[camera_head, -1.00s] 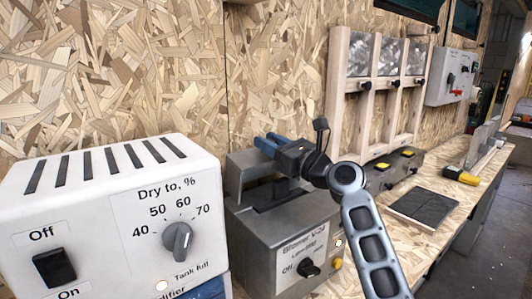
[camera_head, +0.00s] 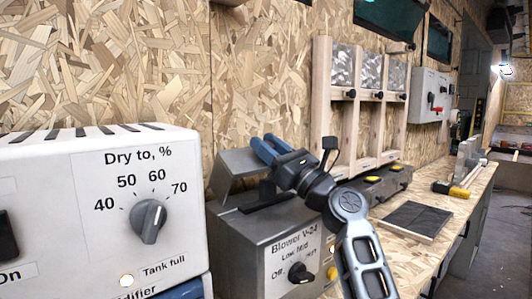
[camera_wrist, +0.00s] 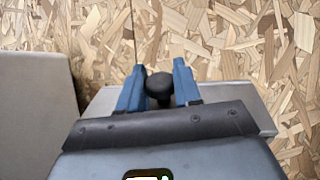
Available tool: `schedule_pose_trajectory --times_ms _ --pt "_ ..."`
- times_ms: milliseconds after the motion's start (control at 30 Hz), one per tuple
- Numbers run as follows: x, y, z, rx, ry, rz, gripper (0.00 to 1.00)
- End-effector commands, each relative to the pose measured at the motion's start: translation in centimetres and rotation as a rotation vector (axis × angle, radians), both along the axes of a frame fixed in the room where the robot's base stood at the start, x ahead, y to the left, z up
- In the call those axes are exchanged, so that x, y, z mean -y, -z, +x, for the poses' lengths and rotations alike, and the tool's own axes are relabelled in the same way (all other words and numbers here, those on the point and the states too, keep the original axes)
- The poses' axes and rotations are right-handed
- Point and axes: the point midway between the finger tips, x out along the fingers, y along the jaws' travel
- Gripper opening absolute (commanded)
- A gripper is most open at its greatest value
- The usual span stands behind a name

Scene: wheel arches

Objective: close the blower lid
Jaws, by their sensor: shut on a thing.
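The blower (camera_head: 272,238) is a grey metal box labelled "Blower V-24", with a black dial on its front. Its grey lid (camera_head: 236,166) stands raised at a tilt, with a dark gap between it and the box top. My gripper (camera_head: 268,147), with blue fingers, reaches to the lid from the right. In the wrist view, my gripper (camera_wrist: 158,85) has its fingers on either side of a round black knob (camera_wrist: 159,86) and is shut on it. The grey lid (camera_wrist: 250,96) shows behind the fingers. The knob is hidden in the head view.
A white dehumidifier (camera_head: 80,225) stands close at the left of the blower. A dark square plate (camera_head: 413,219) lies on the bench at the right. A wooden frame (camera_head: 322,90) and a grey switch box (camera_head: 431,88) are on the chipboard wall behind.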

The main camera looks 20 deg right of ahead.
Motion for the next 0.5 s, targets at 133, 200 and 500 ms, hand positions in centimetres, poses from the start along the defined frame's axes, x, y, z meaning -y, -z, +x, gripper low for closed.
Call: schedule_pose_trajectory --times_ms 133,200,500 --pt "0.16 -0.71 -0.19 0.013 0.002 0.003 0.0" --pt "0.16 -0.72 -0.2 0.013 0.002 0.003 0.0" --pt "0.15 -0.75 -0.2 0.013 0.002 0.003 0.48"
